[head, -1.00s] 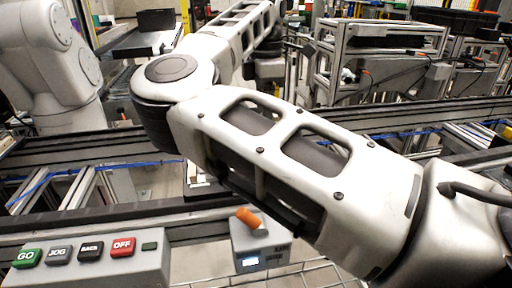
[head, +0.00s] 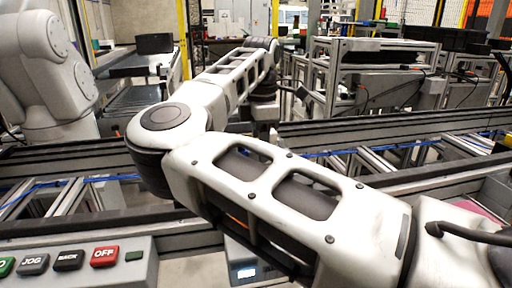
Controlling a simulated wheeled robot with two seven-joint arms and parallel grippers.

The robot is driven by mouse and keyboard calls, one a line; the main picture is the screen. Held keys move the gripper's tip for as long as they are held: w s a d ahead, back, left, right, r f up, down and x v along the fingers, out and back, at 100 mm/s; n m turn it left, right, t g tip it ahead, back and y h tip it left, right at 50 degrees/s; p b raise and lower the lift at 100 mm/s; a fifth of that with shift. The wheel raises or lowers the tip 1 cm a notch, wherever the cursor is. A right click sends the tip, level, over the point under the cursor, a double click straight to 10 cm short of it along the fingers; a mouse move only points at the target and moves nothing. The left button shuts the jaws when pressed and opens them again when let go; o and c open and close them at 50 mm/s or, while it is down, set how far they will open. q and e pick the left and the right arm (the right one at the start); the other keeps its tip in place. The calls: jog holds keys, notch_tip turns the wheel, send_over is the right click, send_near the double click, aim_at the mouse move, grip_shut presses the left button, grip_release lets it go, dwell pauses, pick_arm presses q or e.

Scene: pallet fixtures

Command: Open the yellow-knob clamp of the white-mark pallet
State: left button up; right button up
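No pallet, white mark or yellow-knob clamp can be made out. My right arm crosses the head view from the lower right to its elbow at left, then reaches back to the upper middle. It hides much of the middle of the scene. Its wrist end hangs down over the far rail, and my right gripper (head: 264,112) is there only in part; its fingertips are not visible behind the arm. My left gripper does not show.
A button panel (head: 85,267) with JOG, BACK and OFF buttons stands at the lower left. A grey box with a lit display (head: 246,271) is partly behind my arm. Dark conveyor rails (head: 400,122) cross the view. A metal frame stand (head: 375,75) stands behind.

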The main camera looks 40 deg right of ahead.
jog(key=c, duration=0.8)
jog(key=shift+o, duration=0.2)
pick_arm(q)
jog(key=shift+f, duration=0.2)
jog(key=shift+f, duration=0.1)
pick_arm(e)
jog(key=shift+d, duration=0.1)
jog(key=shift+s+d, duration=0.2)
jog(key=shift+d, duration=0.05)
jog(key=shift+s+d, duration=0.25)
jog(key=shift+d, duration=0.2)
jog(key=shift+s+d, duration=0.2)
jog(key=shift+d, duration=0.25)
jog(key=o, duration=0.8)
jog(key=shift+c, duration=0.2)
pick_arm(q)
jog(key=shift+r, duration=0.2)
pick_arm(e)
jog(key=shift+a, duration=0.1)
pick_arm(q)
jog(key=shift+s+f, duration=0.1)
